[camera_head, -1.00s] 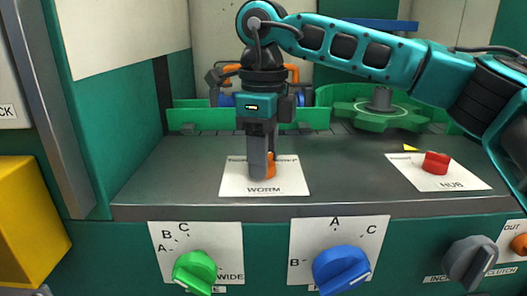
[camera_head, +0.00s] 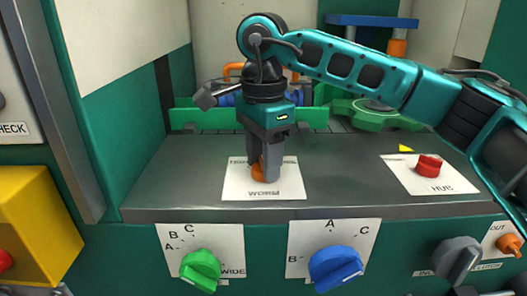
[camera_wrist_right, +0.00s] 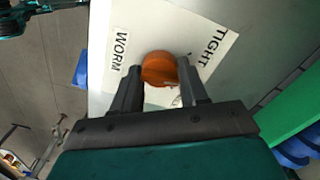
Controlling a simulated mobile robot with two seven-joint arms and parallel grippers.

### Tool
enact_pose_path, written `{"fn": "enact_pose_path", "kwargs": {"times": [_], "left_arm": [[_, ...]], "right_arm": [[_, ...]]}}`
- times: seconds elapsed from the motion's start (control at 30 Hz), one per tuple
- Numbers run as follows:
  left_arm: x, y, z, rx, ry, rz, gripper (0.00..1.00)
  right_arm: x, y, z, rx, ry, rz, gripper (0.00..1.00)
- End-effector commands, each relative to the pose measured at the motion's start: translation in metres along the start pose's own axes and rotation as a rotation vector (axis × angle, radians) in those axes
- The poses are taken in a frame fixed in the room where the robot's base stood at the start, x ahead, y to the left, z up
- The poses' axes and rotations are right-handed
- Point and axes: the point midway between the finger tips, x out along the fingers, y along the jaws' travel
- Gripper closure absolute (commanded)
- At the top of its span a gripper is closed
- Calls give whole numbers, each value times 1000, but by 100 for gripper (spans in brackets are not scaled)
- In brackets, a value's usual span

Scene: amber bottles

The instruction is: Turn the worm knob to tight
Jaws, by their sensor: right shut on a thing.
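The orange worm knob (camera_head: 257,173) stands on a white card (camera_head: 285,186) marked WORM on the grey shelf. My right gripper (camera_head: 264,176) points down over it and is shut on it, hiding much of the knob in the head view. In the right wrist view the knob (camera_wrist_right: 159,69) sits between the two fingertips of my gripper (camera_wrist_right: 160,78). The card there (camera_wrist_right: 205,40) reads WORM on one side and TIGHT on another. The knob's pointer is hard to make out. My left gripper is not in view.
A red hub knob (camera_head: 428,165) is at the right of the shelf (camera_head: 345,185). Green (camera_head: 200,270) and blue (camera_head: 335,267) knobs are on the front panel below, with a grey knob (camera_head: 457,260) further right. A green gear (camera_head: 370,112) lies behind.

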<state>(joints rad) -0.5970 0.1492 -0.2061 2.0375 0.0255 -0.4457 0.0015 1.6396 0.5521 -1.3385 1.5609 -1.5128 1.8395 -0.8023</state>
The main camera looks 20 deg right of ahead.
Motion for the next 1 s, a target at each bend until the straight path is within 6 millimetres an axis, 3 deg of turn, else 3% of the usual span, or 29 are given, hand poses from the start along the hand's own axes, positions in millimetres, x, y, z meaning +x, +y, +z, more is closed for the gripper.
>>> {"fn": "enact_pose_path", "kwargs": {"times": [0.5, 1.0], "left_arm": [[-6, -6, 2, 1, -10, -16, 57], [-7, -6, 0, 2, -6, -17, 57]], "right_arm": [[-1, 0, 1, -454, -2, -1, 87], [0, 0, 0, -650, 0, -1, 87]]}}
